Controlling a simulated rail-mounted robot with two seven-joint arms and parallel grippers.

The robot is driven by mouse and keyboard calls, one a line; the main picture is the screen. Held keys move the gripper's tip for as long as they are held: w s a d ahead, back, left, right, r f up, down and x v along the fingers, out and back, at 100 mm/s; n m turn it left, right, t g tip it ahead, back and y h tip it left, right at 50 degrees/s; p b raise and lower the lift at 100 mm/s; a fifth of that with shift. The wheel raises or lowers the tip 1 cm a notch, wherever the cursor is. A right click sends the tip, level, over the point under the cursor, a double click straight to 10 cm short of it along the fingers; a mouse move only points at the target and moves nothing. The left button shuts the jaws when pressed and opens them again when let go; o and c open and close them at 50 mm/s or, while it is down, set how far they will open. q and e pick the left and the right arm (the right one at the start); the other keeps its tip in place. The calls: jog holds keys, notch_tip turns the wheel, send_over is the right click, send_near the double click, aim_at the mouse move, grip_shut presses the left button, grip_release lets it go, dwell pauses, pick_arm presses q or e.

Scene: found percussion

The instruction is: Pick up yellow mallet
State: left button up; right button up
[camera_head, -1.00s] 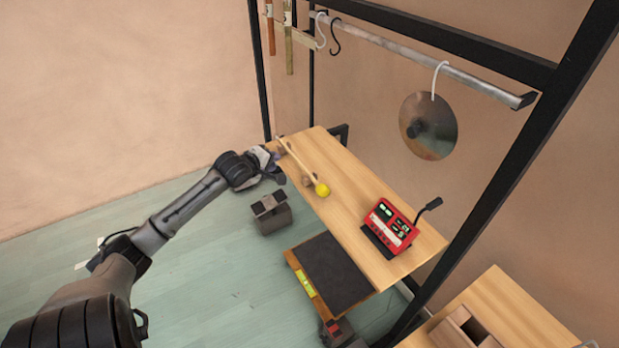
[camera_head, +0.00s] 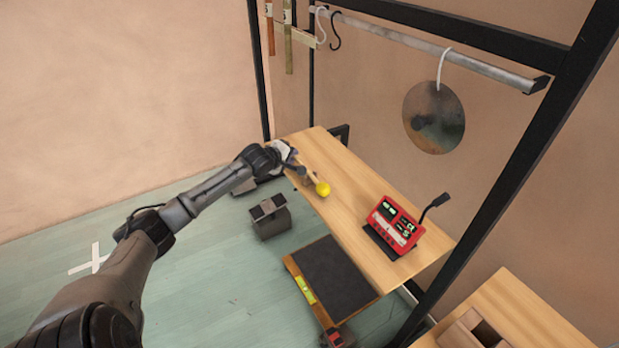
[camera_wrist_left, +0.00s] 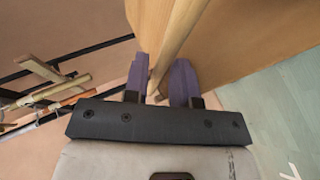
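The yellow mallet has a yellow ball head (camera_head: 322,189) near the front edge of the wooden table, in the head view. Its pale handle runs up-left from the head, mostly hidden there by my left gripper (camera_head: 292,165). In the left wrist view, the pale handle (camera_wrist_left: 181,25) runs down between the two purple fingers of my left gripper (camera_wrist_left: 160,82). The fingers stand apart on either side of it, and I see no clear grip. My right gripper is not in view.
The wooden table (camera_head: 340,165) carries a red device (camera_head: 394,224) with a black arm. A metal disc (camera_head: 434,118) hangs from a rail (camera_head: 440,55). A grey box (camera_head: 270,216) and a dark-topped platform (camera_head: 332,272) stand lower, in front of the table.

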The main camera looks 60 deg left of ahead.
pick_arm(q)
jog(key=shift+w+a+f, duration=0.15)
jog(key=shift+w+f, duration=0.05)
jog(key=shift+w, duration=0.1)
grip_shut()
dwell(0.4)
